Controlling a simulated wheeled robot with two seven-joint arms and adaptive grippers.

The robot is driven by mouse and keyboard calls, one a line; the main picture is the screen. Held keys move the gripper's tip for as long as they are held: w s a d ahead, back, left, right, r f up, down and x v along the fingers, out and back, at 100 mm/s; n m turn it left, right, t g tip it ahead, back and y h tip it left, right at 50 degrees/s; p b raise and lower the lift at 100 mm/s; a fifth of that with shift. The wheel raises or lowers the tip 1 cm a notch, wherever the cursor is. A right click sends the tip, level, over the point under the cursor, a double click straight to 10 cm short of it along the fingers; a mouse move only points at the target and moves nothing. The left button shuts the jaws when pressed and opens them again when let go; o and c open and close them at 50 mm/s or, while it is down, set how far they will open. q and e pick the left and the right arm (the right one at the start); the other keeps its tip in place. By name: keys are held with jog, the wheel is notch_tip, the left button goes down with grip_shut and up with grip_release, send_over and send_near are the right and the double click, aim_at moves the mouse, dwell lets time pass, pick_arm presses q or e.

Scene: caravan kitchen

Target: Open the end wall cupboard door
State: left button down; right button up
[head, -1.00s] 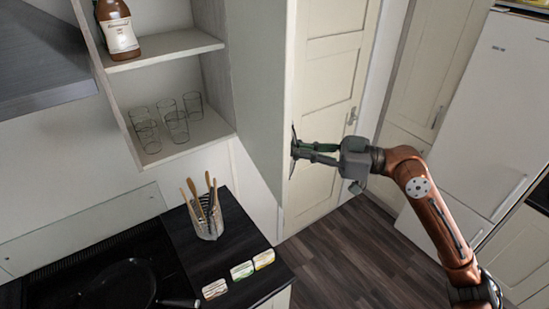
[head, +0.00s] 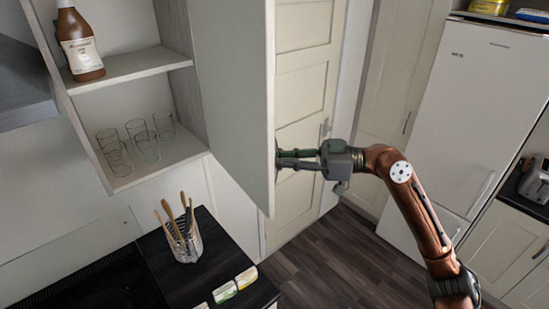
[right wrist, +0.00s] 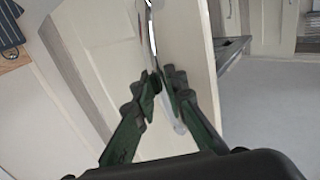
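The end wall cupboard (head: 130,78) is at the upper left in the head view, with its shelves exposed. Its pale door (head: 235,95) stands swung open, inner face towards the shelves. My right gripper (head: 284,158) reaches in from the right to the door's outer side, near its free edge. In the right wrist view the fingers (right wrist: 162,88) are close together around the shiny metal handle (right wrist: 152,40) on the door. The fingertips are partly hidden by the door edge in the head view. My left gripper is not in view.
A brown bottle (head: 80,45) and several glasses (head: 147,147) stand on the shelves. Below are a utensil holder (head: 184,242) and small packets (head: 246,277) on the black counter. A panelled door (head: 303,85) and white fridge (head: 455,120) stand beyond; floor between is clear.

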jog(key=shift+d+r, duration=0.1)
jog(key=d, duration=1.2)
jog(key=shift+s, duration=0.45)
